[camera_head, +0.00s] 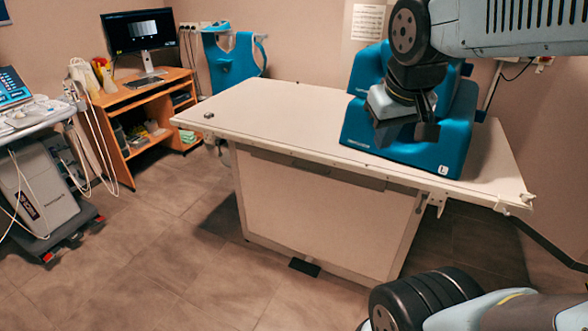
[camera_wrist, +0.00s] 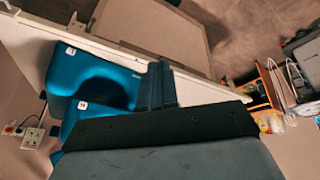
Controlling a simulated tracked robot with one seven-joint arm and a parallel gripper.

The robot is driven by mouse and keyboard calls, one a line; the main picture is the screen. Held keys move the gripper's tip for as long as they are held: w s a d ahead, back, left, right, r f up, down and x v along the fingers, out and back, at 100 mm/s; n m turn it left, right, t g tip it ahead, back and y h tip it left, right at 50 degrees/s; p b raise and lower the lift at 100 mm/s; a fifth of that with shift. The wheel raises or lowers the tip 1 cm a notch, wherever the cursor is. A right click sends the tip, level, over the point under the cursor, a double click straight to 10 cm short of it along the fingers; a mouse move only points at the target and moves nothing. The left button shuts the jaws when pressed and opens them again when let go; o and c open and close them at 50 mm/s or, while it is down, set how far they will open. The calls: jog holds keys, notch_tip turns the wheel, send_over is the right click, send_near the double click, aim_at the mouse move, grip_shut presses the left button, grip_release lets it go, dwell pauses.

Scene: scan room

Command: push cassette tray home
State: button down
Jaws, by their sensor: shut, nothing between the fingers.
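The white scan table (camera_head: 270,115) stands in the middle of the head view. Under its front edge runs a long grey strip (camera_head: 310,166), which may be the cassette tray front; I cannot tell how far it stands out. My gripper (camera_head: 427,132) is high at the right, in front of the teal positioning block and apart from the strip. In the wrist view my gripper's fingers (camera_wrist: 158,84) are together with nothing between them.
The teal block (camera_head: 365,140) stands on the table's right end; it also shows in the wrist view (camera_wrist: 95,85). A wooden desk (camera_head: 140,105) with a monitor (camera_head: 138,30) and an ultrasound cart (camera_head: 40,180) stand left.

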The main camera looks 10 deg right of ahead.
jog(key=w+f+n+g+h, duration=0.1)
jog(key=w+f+n+h, duration=0.3)
jog(key=w+f+n, duration=0.5)
jog(key=w+f+n+g+h, duration=0.15)
jog(key=w+f+h, duration=0.5)
jog(key=w, duration=0.75)
jog(key=w+a+f+n+t+y, duration=0.1)
jog(key=w+a+f+n+t, duration=0.5)
jog(key=f+n, duration=0.4)
jog(key=w+a+f+n+t+y, duration=0.1)
jog(key=w+a+f+n+t, duration=0.6)
jog(key=f, duration=0.5)
jog(key=w+d+f+g, duration=0.2)
jog(key=w+d, duration=0.4)
jog(key=w, duration=0.4)
jog(key=shift+w+d+f, duration=0.15)
jog(key=shift+d+f, duration=0.05)
jog(key=shift+f, duration=0.2)
jog(key=shift+n+g, duration=0.25)
